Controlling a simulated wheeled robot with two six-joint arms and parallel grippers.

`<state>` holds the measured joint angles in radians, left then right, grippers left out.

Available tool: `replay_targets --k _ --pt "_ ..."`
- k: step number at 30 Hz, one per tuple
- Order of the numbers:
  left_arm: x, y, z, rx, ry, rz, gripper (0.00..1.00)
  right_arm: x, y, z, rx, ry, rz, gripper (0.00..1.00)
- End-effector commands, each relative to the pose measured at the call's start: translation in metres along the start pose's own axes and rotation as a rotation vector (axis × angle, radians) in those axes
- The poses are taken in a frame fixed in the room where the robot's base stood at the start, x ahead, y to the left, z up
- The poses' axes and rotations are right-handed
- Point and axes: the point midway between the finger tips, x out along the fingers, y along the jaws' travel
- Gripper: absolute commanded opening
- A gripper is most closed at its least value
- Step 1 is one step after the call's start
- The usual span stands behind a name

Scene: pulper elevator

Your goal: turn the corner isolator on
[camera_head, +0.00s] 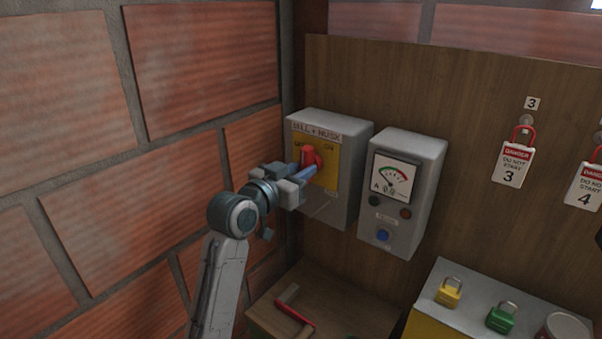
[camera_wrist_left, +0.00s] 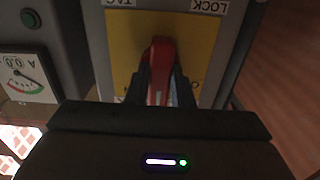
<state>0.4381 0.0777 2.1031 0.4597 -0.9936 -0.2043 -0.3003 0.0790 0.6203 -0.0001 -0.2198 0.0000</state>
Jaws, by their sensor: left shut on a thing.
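The corner isolator (camera_head: 349,192) is a grey box on the wooden board by the brick corner, with a yellow plate and a label reading like "MILL + HUSK". Its red handle (camera_head: 310,157) stands in the middle of the yellow plate, between "OFF" at left and "ON" at right. My left gripper (camera_head: 304,173) reaches it from the left and is shut on the red handle. In the left wrist view the red handle (camera_wrist_left: 160,60) sits between the dark fingers, and "LOCK" and "TAG" lettering shows upside down. The fingers hide part of the handle. My right gripper is not seen.
A grey meter box (camera_head: 404,190) with a dial, lamps and a blue button hangs close to the right. Red padlock tags (camera_head: 513,165) hang further right. Yellow (camera_head: 449,292) and green (camera_head: 501,317) padlocks stand on a box below. A red-handled tool (camera_head: 294,312) lies on a wooden surface.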

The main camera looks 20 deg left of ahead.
Motion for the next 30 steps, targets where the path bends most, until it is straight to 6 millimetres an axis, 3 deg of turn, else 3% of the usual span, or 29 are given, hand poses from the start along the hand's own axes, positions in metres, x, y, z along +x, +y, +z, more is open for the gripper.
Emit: replay_targets --k 5,6,9,20,30 --pt "0.0 0.0 0.0 0.001 -0.002 -0.001 0.0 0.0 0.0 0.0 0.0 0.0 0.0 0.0" --pt "0.0 0.0 0.0 0.001 -0.002 -0.001 0.28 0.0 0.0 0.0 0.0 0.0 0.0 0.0" --pt "0.0 0.0 0.0 0.0 -0.001 -0.001 0.42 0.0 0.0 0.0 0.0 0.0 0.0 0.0" --pt "-0.007 -0.001 0.002 0.001 -0.001 -0.001 0.42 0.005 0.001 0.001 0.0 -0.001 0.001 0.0" --pt "-0.071 -0.001 0.004 0.006 -0.001 -0.003 0.42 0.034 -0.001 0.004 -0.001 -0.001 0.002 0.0"
